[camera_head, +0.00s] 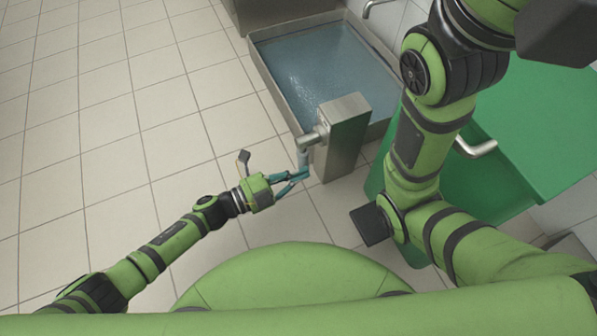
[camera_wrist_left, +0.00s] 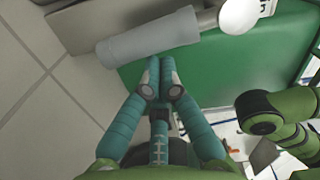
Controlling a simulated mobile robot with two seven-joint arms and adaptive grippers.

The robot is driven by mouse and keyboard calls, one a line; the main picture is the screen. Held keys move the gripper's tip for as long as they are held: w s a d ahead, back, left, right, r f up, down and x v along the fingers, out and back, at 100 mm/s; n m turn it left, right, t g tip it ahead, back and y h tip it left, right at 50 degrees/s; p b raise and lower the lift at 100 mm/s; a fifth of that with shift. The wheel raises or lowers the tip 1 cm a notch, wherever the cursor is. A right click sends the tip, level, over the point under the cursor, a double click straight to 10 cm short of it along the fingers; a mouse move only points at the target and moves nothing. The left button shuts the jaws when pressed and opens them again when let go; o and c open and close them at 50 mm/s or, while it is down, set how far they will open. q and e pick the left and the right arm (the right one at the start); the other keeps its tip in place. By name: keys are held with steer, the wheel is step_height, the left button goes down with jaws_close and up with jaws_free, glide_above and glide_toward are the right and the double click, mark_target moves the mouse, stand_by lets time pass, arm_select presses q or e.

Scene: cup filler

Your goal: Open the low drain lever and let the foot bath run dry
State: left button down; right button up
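The foot bath (camera_head: 268,86) is a steel basin at the top of the head view, with blue water in it. A steel post (camera_head: 341,150) stands at its near end, with a short valve fitting (camera_head: 311,137) on its left side. The grey drain lever (camera_head: 303,157) hangs down from this fitting; its cylindrical grip (camera_wrist_left: 150,41) lies across the left wrist view. My left gripper (camera_head: 305,175) is at the lever's lower end. In the wrist view its fingertips (camera_wrist_left: 160,64) are together, just below the grip, with nothing visible between them. Contact is unclear. My right gripper is out of view.
A green bin or cabinet (camera_head: 530,125) with a metal handle (camera_head: 475,148) stands to the right, partly behind my right arm. A tap (camera_head: 375,7) is at the bath's far right. The tiled floor (camera_head: 110,110) to the left is clear.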

arm_select(q)
steer(key=shift+a, duration=0.1)
steer(key=v, duration=1.2)
